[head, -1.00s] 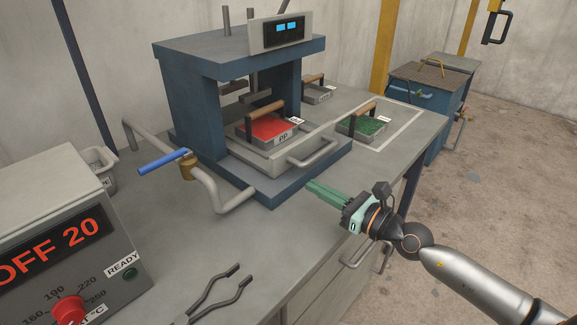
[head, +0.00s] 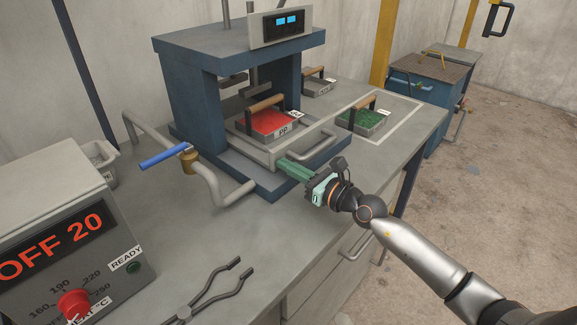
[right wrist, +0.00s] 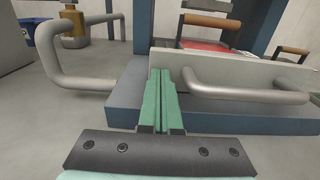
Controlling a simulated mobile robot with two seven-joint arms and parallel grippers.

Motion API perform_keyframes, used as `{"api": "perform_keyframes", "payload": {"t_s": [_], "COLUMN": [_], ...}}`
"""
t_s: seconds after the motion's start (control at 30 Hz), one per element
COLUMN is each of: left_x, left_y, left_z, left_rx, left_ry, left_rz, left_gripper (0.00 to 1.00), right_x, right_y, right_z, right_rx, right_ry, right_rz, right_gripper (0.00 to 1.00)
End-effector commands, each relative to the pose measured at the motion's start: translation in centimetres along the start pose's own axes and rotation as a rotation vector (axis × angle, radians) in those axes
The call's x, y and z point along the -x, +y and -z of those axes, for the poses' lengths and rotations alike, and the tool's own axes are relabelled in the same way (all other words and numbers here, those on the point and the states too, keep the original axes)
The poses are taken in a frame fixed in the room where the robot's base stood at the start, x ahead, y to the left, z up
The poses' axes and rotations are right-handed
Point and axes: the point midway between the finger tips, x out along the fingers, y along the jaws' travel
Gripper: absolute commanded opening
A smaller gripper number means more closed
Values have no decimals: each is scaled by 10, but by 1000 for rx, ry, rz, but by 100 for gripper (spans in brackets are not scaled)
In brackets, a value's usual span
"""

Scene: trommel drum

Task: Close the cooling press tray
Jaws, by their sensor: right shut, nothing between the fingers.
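The cooling press (head: 187,95) is a blue frame on the workbench. Its grey tray (head: 262,155) sticks out at the front and carries a red-filled mould (head: 268,123) labelled PP. The tray's front wall (right wrist: 230,68) and its bar handle (right wrist: 245,92) show in the right wrist view. My right gripper (head: 281,163) is shut and empty, its green fingers pointing at the tray front near the handle's left end. In the right wrist view the fingertips (right wrist: 162,72) overlap the front wall left of the handle; I cannot tell whether they touch. My left gripper is not in view.
A bent pipe lever with a blue grip (head: 164,158) stands left of the press. A green-filled mould (head: 361,121) sits right of it, and another mould (head: 317,85) behind. Tongs (head: 215,294) and a control box (head: 60,245) are at the front left.

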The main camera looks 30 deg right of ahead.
Motion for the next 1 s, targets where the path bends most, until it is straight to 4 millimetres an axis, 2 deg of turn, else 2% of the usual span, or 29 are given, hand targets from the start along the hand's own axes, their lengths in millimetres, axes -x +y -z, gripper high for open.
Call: {"api": "perform_keyframes", "payload": {"t_s": [0.17,0.53,1.0], "left_x": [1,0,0], "left_y": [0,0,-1], "left_z": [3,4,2], "left_rx": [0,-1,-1], "left_ry": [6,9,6], "left_rz": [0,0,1], "left_gripper": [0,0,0], "right_x": [-2,-44,-47], "right_y": [0,0,0], "right_z": [0,-1,0], "right_rx": [-1,-1,0], "right_ry": [-1,-2,0], "right_rz": [1,0,-1], "right_gripper": [0,0,0]}}
